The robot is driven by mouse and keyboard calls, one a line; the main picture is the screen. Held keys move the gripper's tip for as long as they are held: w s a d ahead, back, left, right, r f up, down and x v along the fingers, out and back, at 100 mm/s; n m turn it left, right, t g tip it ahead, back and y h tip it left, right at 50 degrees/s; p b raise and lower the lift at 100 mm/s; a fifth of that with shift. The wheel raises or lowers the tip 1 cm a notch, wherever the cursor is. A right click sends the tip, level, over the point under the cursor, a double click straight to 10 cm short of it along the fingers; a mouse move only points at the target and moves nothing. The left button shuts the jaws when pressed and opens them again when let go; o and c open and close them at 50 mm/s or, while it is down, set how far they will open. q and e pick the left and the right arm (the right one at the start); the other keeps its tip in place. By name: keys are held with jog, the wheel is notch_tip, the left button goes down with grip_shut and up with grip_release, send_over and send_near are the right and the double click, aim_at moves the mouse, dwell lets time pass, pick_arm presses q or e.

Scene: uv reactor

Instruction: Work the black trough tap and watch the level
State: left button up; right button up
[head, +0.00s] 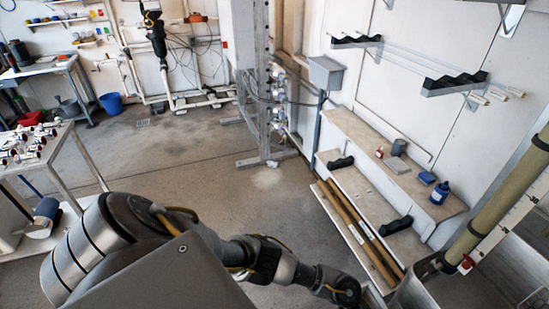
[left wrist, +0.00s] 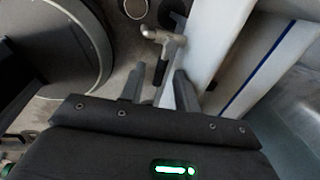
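In the left wrist view a small metal tap (left wrist: 168,40) with a rounded end shows ahead of my left gripper (left wrist: 160,88). A black lever (left wrist: 160,72) hangs below the tap body, between the gripper's two grey fingers. The fingers stand apart, and I see no clear contact with the lever. In the head view my arm reaches across the bottom toward the lower right; its gripper is out of that picture. A grey metal trough-like basin (head: 485,275) fills the lower right corner of the head view. No liquid level can be read. My right gripper is not seen.
A thick olive pipe (head: 505,195) slants above the basin, with a red-handled fitting (head: 467,262) near its low end. A white panel with a blue stripe (left wrist: 255,70) is close right of the tap. The middle floor is open.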

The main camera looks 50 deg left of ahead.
pick_arm(q)
jog(key=s+a+m+g+h+b, duration=0.15)
jog(key=a+m+b, duration=0.35)
jog(key=m+b, duration=0.9)
notch_tip(320, 180, up, 11)
jog(key=a+m+p, duration=0.2)
jog(key=p, duration=0.1)
jog(key=d+r+n+t+h+p, duration=0.15)
jog(key=d+n+t+h, duration=0.4)
jog(key=d+n, duration=1)
jog(key=s+a+f+n+y, duration=0.35)
jog(key=a+f+n, duration=0.55)
jog(key=a+n, duration=0.5)
jog(key=s+a+f+n+g+y+p, duration=0.1)
jog(key=s+a+f+n+g+p, duration=0.1)
jog(key=s+a+f, duration=0.4)
jog(key=s+a+f+n+g+y+p, duration=0.1)
jog(key=s+a+f+n+y+p, duration=0.1)
jog(key=s+f, duration=1.1)
jog(key=a+f+n+p, duration=0.1)
jog(key=a+f+p, duration=0.1)
jog(key=f, duration=0.4)
jog(key=shift+s+a+g, duration=0.35)
jog(key=shift+a+g, duration=0.05)
jog(key=shift+a, duration=0.45)
